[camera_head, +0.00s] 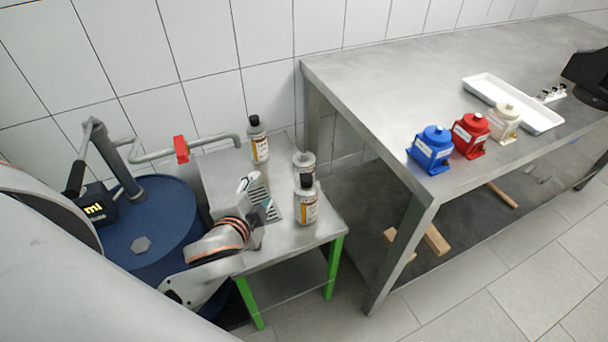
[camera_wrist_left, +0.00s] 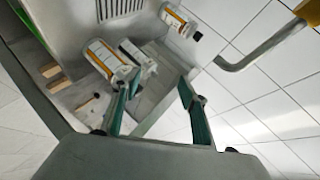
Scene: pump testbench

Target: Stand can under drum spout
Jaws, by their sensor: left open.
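Three cans with white-orange labels stand on the small steel table: the back can (camera_head: 259,146) with a dark cap, the middle can (camera_head: 303,164), partly hidden, and the front can (camera_head: 306,207) with a dark cap. The blue drum (camera_head: 165,215) carries a pump whose bent spout (camera_head: 215,139) ends over the table, near the back can. My left gripper (camera_head: 258,198) is open over the table, left of the front can. In the left wrist view the open left gripper (camera_wrist_left: 158,105) shows below two cans (camera_wrist_left: 108,60), with another can (camera_wrist_left: 180,22) beyond. My right gripper is not clearly identifiable.
A grate (camera_head: 262,203) is set in the green-legged table (camera_head: 285,253). A red valve handle (camera_head: 181,149) sits on the spout. The larger steel bench (camera_head: 390,80) at right holds blue, red and cream housings and a white tray (camera_head: 540,118). A dark object (camera_head: 588,78) is cut off at the right edge.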

